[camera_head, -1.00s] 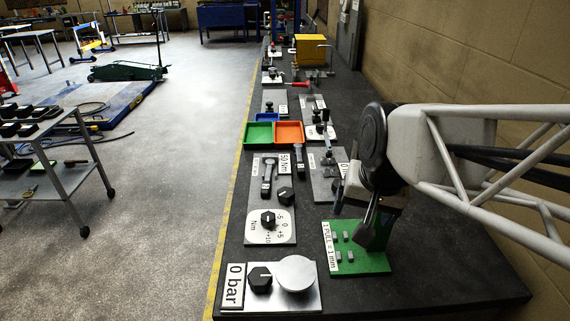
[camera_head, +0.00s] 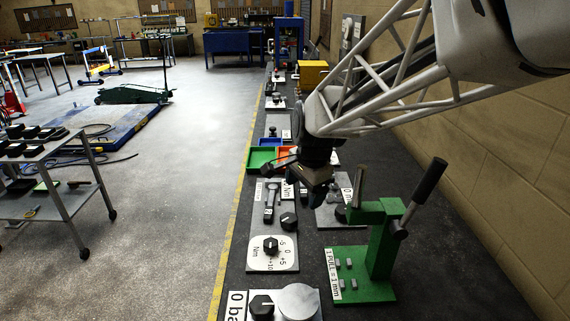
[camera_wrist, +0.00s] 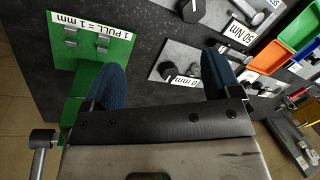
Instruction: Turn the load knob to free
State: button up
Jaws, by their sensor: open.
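No knob carries a readable "load" or "free" label, so I cannot tell which is the load knob. Black knobs show beside the 50 Nm plate (camera_head: 289,220), on the Nm dial (camera_head: 270,246), on the 0 bar plate (camera_head: 262,306), and on the 0 mm plate, partly hidden by my gripper (camera_head: 341,213). In the wrist view, the 0 mm plate's knob (camera_wrist: 167,70) lies between the fingers, below them. My gripper (camera_head: 318,192) hangs above the bench over that plate. Its blue fingertips (camera_wrist: 158,65) are apart, with nothing held.
A green lever stand (camera_head: 378,240) rises close to the right of my gripper. Green (camera_head: 262,157) and orange (camera_head: 284,153) trays lie behind it. A brick wall (camera_head: 500,150) bounds the bench's right side.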

aim_at(291, 217)
jog(key=w+a+f+m, duration=0.1)
jog(key=w+f, duration=0.2)
jog(key=w+f+m+g+h, duration=0.1)
jog(key=w+f+m, duration=0.1)
jog(key=w+f, duration=0.1)
jog(key=w+a+f+m+g, duration=0.1)
jog(key=w+f+m, duration=0.1)
jog(key=w+f, duration=0.2)
jog(key=shift+w+a, duration=0.3)
jog(key=shift+f, duration=0.1)
jog(key=shift+f, duration=3.85)
jog(key=c, duration=0.9)
